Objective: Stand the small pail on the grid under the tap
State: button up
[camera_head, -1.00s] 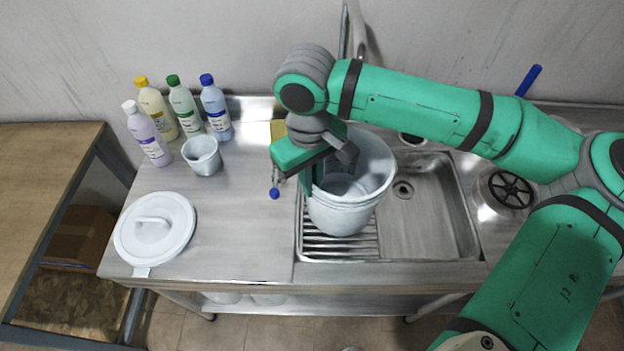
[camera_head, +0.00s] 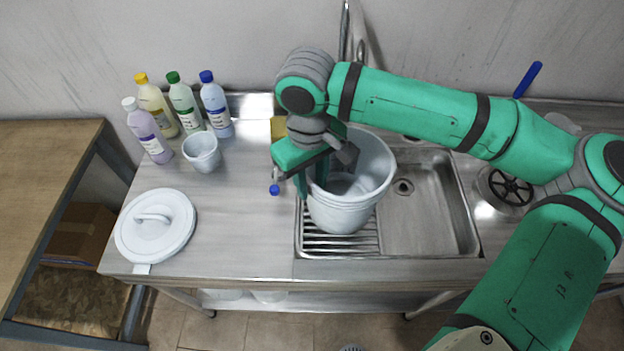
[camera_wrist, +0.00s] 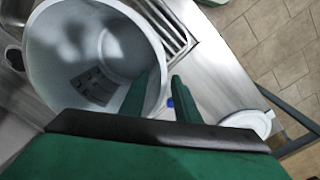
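The pale grey pail (camera_head: 372,190) stands upright, as far as I can see, over the slatted grid (camera_head: 320,246) at the left of the sink. In the wrist view I look into the pail (camera_wrist: 85,35), with the grid (camera_wrist: 165,22) beside it. My gripper (camera_head: 311,186) is at the pail's left rim. In the wrist view the fingers of my gripper (camera_wrist: 160,84) are apart, one inside the rim and one outside, with a gap around the wall. The tap (camera_head: 345,30) rises behind the pail; its lower part is hidden.
Several capped bottles (camera_head: 186,105) and a smaller grey cup (camera_head: 201,152) stand on the left counter. A white lid (camera_head: 155,228) lies at the front left. A blue-tipped item (camera_head: 274,190) is close to my gripper. The right sink basin (camera_head: 425,215) is clear.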

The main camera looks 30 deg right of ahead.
jog(key=r, duration=0.9)
jog(key=shift+w+a+r, duration=0.1)
jog(key=shift+a+r, duration=0.1)
jog(key=shift+d+r, duration=0.1)
jog(key=shift+r, duration=0.6)
